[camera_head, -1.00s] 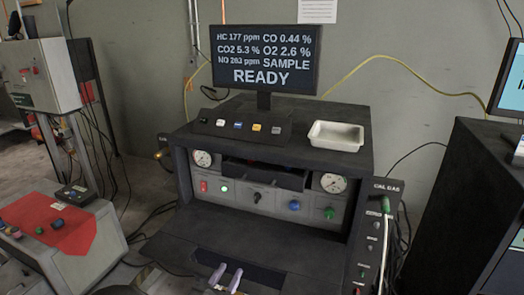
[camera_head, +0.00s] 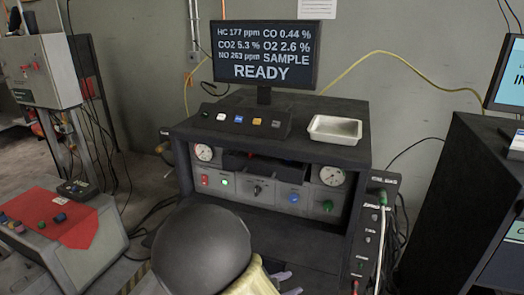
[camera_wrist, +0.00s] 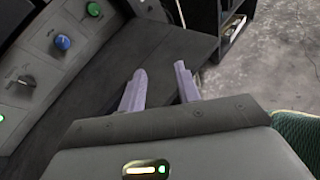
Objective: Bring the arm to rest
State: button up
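My gripper (camera_wrist: 160,82) shows in the wrist view with its two pale fingers apart and nothing between them. It is over the dark shelf (camera_wrist: 125,62) at the front of the gas analyzer cabinet. In the head view my arm's dark rounded link and a pale yellow part cover much of that shelf. The fingertips of my gripper (camera_head: 286,283) show at the bottom, right of the yellow part. The analyzer cabinet (camera_head: 350,155) stands ahead, with gauges, a lit green button and knobs on its front panel.
A monitor reading READY (camera_head: 264,55) and a white tray (camera_head: 335,130) stand on the cabinet. A probe with a green handle (camera_head: 383,198) is at its right side.

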jog(key=s+d+m+g+y, duration=0.8)
jog(key=s+m, duration=0.1)
jog(key=m, duration=0.6)
notch_tip(320, 180, up, 15)
jog(key=d+m+t+y+p, duration=0.1)
jog(key=m+t+y+p, duration=0.1)
jog(key=m+p, duration=0.5)
jog(key=w+y+p, duration=0.1)
jog(key=p, duration=0.4)
jog(key=shift+r+m+t, duration=0.2)
jog(key=shift+m+t, duration=0.1)
